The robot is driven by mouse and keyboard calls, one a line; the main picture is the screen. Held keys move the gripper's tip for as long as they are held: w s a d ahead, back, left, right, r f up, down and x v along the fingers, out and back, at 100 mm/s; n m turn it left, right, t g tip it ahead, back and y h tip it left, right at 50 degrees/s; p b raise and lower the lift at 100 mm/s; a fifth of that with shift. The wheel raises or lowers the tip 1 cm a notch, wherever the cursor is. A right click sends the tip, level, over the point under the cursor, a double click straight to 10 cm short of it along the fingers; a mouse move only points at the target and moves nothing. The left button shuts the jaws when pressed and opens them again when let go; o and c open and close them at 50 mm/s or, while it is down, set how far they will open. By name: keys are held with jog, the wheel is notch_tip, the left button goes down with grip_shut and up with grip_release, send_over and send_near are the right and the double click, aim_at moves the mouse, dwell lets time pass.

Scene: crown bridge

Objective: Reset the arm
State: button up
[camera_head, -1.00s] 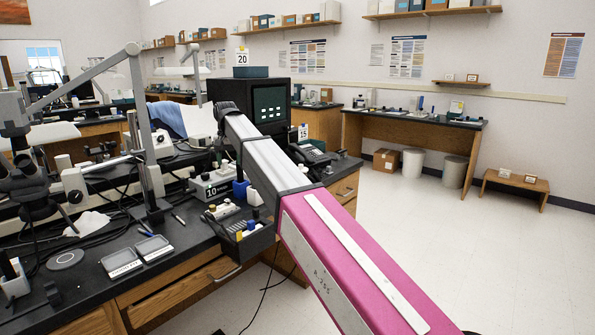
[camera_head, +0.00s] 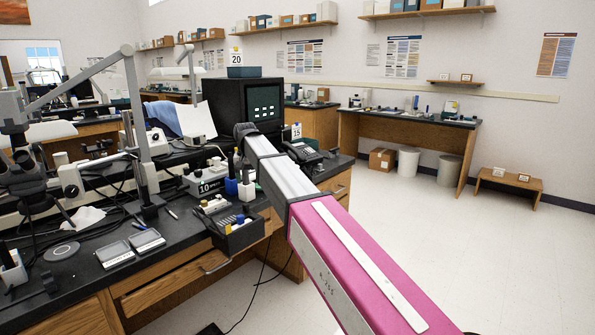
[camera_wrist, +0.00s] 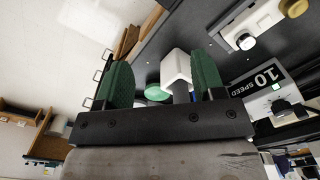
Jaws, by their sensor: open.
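My gripper (camera_wrist: 161,60) shows in the wrist view with its two green fingers spread apart. No object is clamped between them. A white block-shaped item (camera_wrist: 177,68) and a green disc (camera_wrist: 158,93) appear beyond the gap between the fingers; whether either touches a finger I cannot tell. In the head view my pink and grey arm reaches from the lower right toward the bench, and the fingers are hidden there.
The dark bench (camera_head: 180,242) holds a microscope (camera_head: 22,170), a speed control box (camera_head: 205,180), a black organizer tray (camera_head: 236,238), two small grey trays (camera_head: 147,240) and a monitor (camera_head: 262,106). Open floor (camera_head: 420,240) lies to the right.

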jog(key=s+d+f, duration=0.4)
jog(key=d+f, duration=0.6)
jog(key=d, duration=0.1)
jog(key=s+d+f, duration=0.5)
jog(key=d+f, duration=0.6)
jog(key=s+d+f+m, duration=0.1)
jog(key=s+d+f, duration=1.1)
jog(key=s+d, duration=0.3)
jog(key=shift+s+d, duration=0.3)
jog(key=shift+d, duration=0.1)
